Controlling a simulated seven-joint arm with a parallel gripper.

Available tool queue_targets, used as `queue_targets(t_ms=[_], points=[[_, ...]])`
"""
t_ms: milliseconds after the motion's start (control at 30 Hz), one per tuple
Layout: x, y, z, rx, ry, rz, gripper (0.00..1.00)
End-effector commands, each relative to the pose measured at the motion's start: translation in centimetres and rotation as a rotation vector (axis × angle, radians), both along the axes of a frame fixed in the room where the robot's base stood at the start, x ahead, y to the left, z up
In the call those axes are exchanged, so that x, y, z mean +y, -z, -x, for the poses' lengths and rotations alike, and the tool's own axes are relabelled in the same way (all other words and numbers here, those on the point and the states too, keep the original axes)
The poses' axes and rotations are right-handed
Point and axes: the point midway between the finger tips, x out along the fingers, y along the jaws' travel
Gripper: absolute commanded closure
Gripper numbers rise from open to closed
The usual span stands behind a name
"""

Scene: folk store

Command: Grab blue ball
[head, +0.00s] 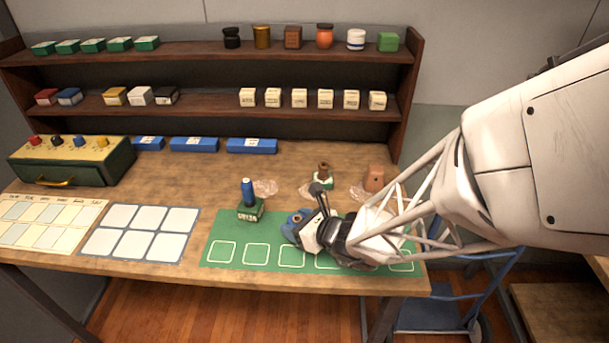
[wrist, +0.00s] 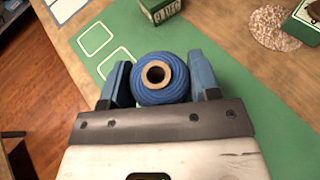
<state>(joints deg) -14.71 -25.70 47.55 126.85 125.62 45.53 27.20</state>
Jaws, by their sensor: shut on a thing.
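The blue ball is a round, ribbed blue thing like a ball of yarn, with a tan ring and a dark hole in its top. In the wrist view the blue ball (wrist: 163,80) sits between the two blue fingers of my gripper (wrist: 160,85), which is shut on it. In the head view my gripper (head: 305,222) is over the green mat (head: 222,229), and only part of the blue ball shows at its tip. I cannot tell whether the ball touches the mat.
A green box with a blue spool (head: 249,194) on it stands just left of my gripper. A white-squared card (head: 188,218) lies to the left. Shelves line the back.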

Motion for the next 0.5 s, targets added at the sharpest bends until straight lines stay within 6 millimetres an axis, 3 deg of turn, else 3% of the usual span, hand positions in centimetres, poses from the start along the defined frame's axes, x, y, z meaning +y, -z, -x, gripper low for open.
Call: queue_targets(t_ms=[300,500], points=[[0.0,-6.7,0.0,-0.004,0.000,-0.001,0.66],[0.0,-10.0,0.0,-0.002,0.001,-0.001,0.66]])
